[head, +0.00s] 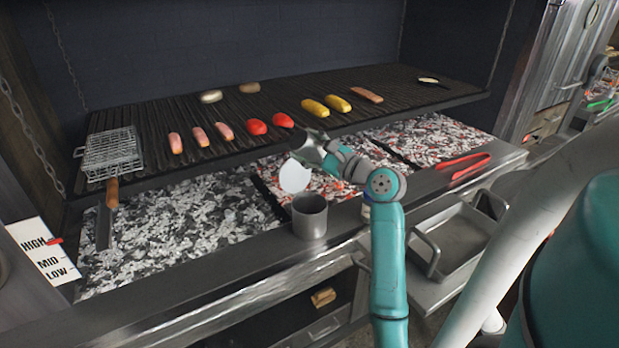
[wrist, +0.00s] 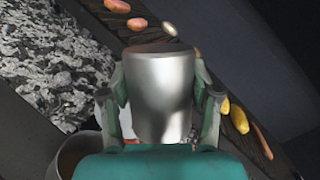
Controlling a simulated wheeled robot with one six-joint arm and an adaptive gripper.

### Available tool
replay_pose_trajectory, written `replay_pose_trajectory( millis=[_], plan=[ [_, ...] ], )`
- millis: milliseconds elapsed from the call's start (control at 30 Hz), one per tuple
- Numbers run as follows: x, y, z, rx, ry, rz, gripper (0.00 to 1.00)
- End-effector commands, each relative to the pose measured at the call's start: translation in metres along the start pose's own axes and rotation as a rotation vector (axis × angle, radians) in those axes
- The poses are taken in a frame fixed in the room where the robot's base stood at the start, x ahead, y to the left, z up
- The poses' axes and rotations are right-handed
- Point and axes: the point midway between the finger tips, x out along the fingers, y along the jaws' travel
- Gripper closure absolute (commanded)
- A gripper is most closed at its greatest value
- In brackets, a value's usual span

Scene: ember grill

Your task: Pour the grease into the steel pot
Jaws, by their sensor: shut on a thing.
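My gripper (head: 320,152) is shut on a metal cup (head: 308,149), held tilted above the front ledge. In the wrist view the cup (wrist: 160,95) sits between both fingers (wrist: 160,100), with a dark brownish far end. A pale round patch (head: 294,176) shows at the cup's lower left in the head view; I cannot tell if it is grease or part of the cup. The steel pot (head: 309,217) stands upright on the ledge, below the cup and slightly right of the patch. Its rim also shows at lower left in the wrist view (wrist: 53,160).
Glowing coals (head: 345,180) lie below. A wire basket (head: 110,152) is at left, red tongs (head: 465,165) at right, a steel tray (head: 460,240) in front.

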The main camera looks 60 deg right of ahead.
Motion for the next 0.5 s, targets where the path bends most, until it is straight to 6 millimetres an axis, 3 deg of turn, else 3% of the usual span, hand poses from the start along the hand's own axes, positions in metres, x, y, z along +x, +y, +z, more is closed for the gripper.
replay_pose_trajectory(
  millis=[133,500],
  plan=[
    [0.0049,0.0114,0.0076,-0.217,0.043,0.068,0.76],
    [0.0046,0.0119,0.0065,-0.226,0.047,0.070,0.76]
  ],
)
